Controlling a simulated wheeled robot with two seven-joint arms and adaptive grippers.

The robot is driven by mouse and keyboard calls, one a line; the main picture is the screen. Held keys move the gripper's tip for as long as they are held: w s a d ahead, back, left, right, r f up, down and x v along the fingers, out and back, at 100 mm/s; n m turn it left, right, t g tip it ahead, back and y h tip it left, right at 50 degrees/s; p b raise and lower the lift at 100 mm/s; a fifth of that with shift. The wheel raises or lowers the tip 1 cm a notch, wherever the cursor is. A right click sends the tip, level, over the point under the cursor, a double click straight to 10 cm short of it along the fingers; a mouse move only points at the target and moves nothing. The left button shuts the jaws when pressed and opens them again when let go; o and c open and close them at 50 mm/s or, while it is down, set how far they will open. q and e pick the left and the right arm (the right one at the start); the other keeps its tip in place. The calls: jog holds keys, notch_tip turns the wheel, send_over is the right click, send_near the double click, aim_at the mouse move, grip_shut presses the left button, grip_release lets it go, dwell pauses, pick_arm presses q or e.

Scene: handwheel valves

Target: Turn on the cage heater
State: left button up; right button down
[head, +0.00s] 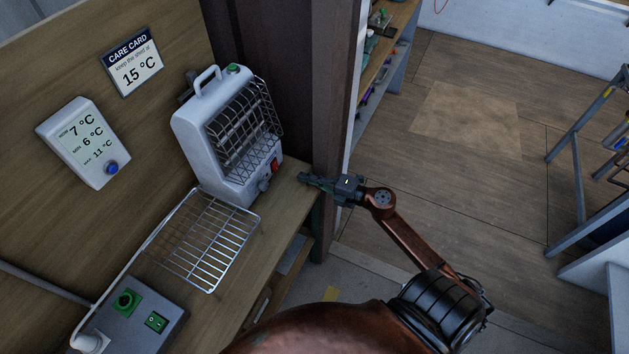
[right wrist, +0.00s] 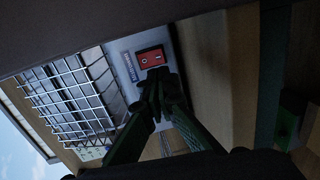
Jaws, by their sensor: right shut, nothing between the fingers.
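The white cage heater (head: 212,150) stands upright on the wooden bench with a handle on top and a wire guard over its front. The bars behind the guard show no glow. A red rocker switch (head: 275,166) sits low on its front; in the right wrist view the switch (right wrist: 152,58) is just beyond my fingertips. My right gripper (head: 303,178) is shut and empty, to the right of the switch in the head view. Its fingers (right wrist: 157,76) overlap the switch's lower edge in the wrist view; I cannot tell whether they touch. My left gripper is out of view.
A wire rack (head: 205,240) lies before the heater. A grey box (head: 160,341) with green controls and a white plug (head: 90,343) are front left. A thermometer (head: 84,143) reading 7 °C and a 15 °C care card (head: 133,68) are on the wall. A dark post (head: 300,90) stands behind.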

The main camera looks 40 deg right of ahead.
aim_at(277, 169)
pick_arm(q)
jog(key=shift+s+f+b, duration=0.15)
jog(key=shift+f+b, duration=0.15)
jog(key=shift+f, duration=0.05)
pick_arm(e)
jog(key=x, duration=0.8)
